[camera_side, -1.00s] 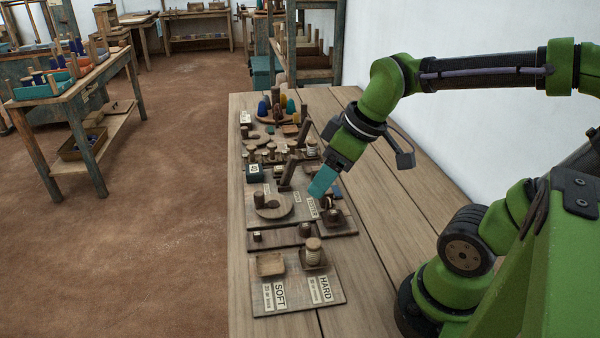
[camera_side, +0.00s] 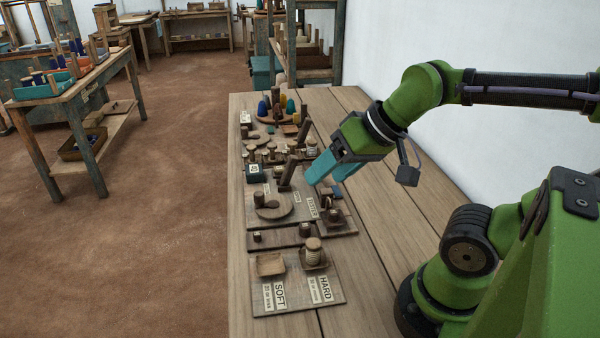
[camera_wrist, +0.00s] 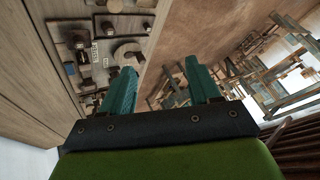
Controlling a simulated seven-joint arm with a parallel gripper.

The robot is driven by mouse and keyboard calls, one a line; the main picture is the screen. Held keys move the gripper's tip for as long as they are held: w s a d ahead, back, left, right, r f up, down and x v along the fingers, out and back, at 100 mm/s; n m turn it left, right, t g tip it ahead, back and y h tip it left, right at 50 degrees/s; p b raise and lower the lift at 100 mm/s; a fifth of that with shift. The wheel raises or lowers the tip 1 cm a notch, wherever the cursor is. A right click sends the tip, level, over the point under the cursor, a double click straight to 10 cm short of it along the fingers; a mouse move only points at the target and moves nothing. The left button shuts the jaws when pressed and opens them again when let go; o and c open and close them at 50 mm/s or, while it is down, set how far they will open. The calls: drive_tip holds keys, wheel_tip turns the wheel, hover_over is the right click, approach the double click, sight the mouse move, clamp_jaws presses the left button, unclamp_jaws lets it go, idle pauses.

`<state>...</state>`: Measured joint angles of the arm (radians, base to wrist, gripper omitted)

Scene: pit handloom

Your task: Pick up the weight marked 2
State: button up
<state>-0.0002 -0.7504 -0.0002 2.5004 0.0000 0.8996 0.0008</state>
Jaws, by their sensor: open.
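My gripper (camera_side: 324,182) is open and empty, above the right side of the board with the round wooden plate (camera_side: 274,207). In the wrist view its two teal fingers (camera_wrist: 160,68) are spread wide, with nothing between them. A small dark weight (camera_side: 257,237) with a pale tag sits on the narrow board, and another dark weight (camera_side: 305,230) sits to its right. Several wooden weight-like cylinders (camera_side: 271,148) stand in a row farther back. I cannot read a 2 on any of them, so I cannot tell which is the weight marked 2.
The nearest board has cards reading SOFT (camera_side: 280,295) and HARD (camera_side: 324,289), a square tray (camera_side: 270,265) and a spool (camera_side: 314,247). An upright wooden post (camera_side: 288,172) stands left of my gripper. Coloured cones stand at the back. The bench's right side (camera_side: 385,215) is bare.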

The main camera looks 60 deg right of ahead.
drive_tip(key=shift+c, duration=0.2)
drive_tip(key=c, duration=0.3)
drive_tip(key=shift+d+f, duration=0.1)
drive_tip(key=shift+c, duration=0.2)
drive_tip(key=n+g+h, duration=0.2)
drive_tip(key=n+g, duration=0.4)
drive_tip(key=g, duration=0.1)
hover_over(333, 211)
wheel_tip(333, 211, down, 5)
drive_tip(key=n, duration=0.4)
drive_tip(key=f, duration=1)
drive_tip(key=shift+s+f, duration=0.25)
drive_tip(key=shift+w+f, duration=0.2)
drive_tip(key=shift+f, duration=2.4)
